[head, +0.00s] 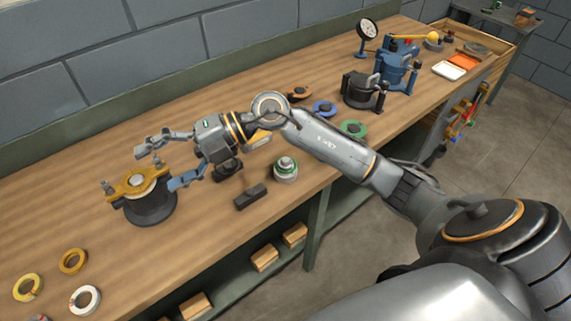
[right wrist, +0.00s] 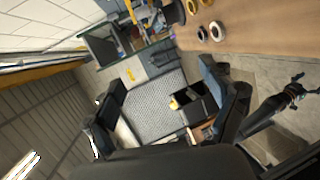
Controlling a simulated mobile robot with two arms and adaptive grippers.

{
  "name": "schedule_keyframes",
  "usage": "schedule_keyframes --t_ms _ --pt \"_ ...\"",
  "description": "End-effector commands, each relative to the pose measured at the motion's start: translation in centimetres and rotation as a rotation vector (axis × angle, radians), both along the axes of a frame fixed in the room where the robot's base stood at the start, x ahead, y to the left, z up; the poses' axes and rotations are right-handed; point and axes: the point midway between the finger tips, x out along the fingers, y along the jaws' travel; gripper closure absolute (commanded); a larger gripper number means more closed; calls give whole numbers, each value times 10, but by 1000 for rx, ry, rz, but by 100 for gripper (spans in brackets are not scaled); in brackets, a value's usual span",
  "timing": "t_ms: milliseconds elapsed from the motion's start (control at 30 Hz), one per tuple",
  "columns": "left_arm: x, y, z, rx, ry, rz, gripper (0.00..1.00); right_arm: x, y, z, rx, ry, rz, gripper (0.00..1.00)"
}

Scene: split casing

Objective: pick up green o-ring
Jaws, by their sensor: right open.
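A green ring (head: 353,129) with a dark centre lies on the bench behind my right forearm. A grey stepped cylinder (head: 286,175) near the bench's front edge has a green band (head: 286,162) around its upper part. I cannot tell which of the two greens is the o-ring. My right gripper (head: 158,166) is open and empty, well left of both, with its fingers pointing left beside a dark round casing (head: 150,208) topped by a yellow bracket. In the right wrist view, the open fingers (right wrist: 162,100) frame the floor, and no green ring shows.
A dark block (head: 250,197) lies left of the cylinder. An orange ring (head: 300,92) and a blue ring (head: 324,108) lie near the green one. A dark fixture (head: 360,92) and a blue device (head: 397,68) stand farther right. Yellow and white rings lie front left.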

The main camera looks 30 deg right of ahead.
Motion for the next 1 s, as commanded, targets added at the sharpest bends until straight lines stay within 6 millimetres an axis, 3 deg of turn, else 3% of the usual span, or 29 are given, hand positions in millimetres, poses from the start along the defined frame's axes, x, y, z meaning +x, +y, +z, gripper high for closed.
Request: schedule_keyframes --t_ms 100,200,400,500,667,1000 --pt "0 0 0 0 0 0 16 15 -53 -39 -360 51 21 16" --pt "0 0 0 0 0 0 16 26 -115 -59 -650 136 -18 16" --pt "0 0 0 0 0 0 16 30 -231 -55 -1062 331 -177 16" --pt "0 0 0 0 0 0 16 27 -265 -46 -1170 402 -241 16" --pt "0 0 -1 0 -1 0 16 23 -286 -47 -1235 453 -283 16" --pt "0 0 6 0 -1 0 16 22 -286 -106 -1237 457 -280 16"
